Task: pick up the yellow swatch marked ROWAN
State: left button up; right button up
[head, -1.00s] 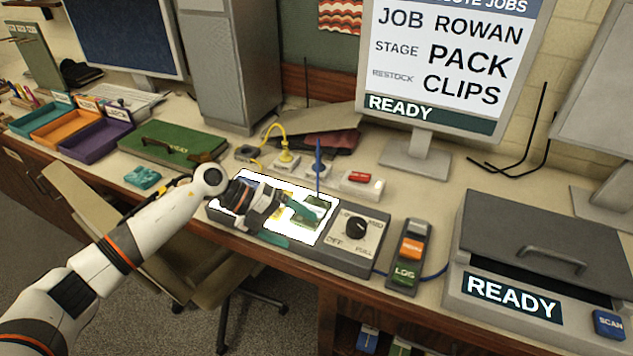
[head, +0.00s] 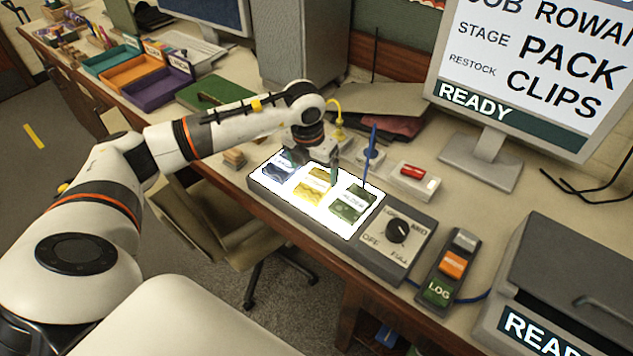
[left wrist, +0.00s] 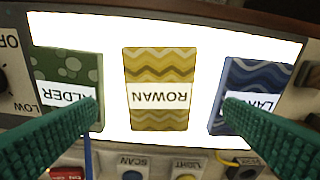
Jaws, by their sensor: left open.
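The yellow swatch marked ROWAN (left wrist: 160,75) lies on the lit panel of the light box (left wrist: 205,25), between the two other swatches. In the head view the yellow swatch (head: 313,188) is in the middle of the bright panel. A green swatch (left wrist: 72,72) with a partly covered label is on one side and a blue swatch (left wrist: 255,80) on the other. My left gripper (head: 312,168) is open above the panel. In the left wrist view its teal fingers (left wrist: 162,108) stand apart on either side of the yellow swatch, with nothing between them gripped. My right gripper is out of view.
A dial (head: 398,231) is on the light box's right end. Blue (head: 371,155) and yellow (head: 338,120) upright plugs or stems stand behind it. A button holder (head: 450,268) is at the right. Coloured trays (head: 160,90) stand at the left.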

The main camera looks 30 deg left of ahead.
aim_at(316, 183)
pick_arm(q)
jog(key=f, duration=0.1)
jog(key=f+p, duration=0.1)
jog(key=f, duration=0.1)
jog(key=shift+w+f, duration=0.2)
jog(key=shift+f, duration=0.1)
jog(key=shift+w+f+p, duration=0.1)
jog(key=shift+f+p, duration=0.2)
jog(key=shift+f, duration=0.15)
jog(key=c, duration=1.1)
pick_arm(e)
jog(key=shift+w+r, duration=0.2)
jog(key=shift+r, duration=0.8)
